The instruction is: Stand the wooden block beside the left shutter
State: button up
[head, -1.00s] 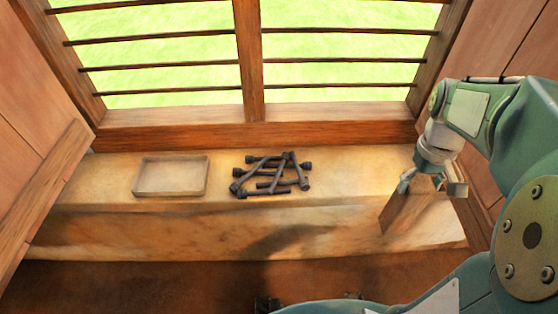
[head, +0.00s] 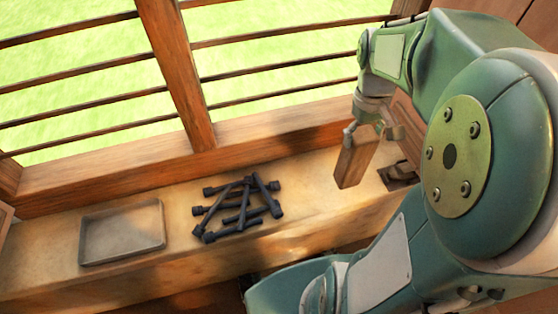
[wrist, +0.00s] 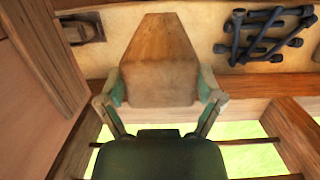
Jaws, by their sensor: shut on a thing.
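The wooden block (head: 355,160) hangs upright, slightly tilted, in my gripper (head: 372,133) near the right end of the sill. In the wrist view the block (wrist: 160,55) fills the space between my two fingers (wrist: 160,90), which are shut on its sides. Its lower end appears clear of the sill, though the exact gap is hard to judge. Only a sliver of what looks like the left shutter (head: 5,217) shows at the left edge of the head view, far from the block.
The sill (head: 310,185) holds a shallow tray (head: 122,232) and a pile of dark pegs (head: 238,208). A dark metal fitting (head: 398,175) sits at its right end, near the right shutter (head: 408,125). Window bars (head: 270,70) stand behind. Sill left of the tray is bare.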

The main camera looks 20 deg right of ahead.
jog(key=w+a+f, duration=0.9)
jog(key=f, duration=0.3)
jog(key=shift+a+f, duration=0.35)
jog(key=shift+f, duration=0.1)
jog(key=o, duration=1.1)
jog(key=shift+c, duration=0.2)
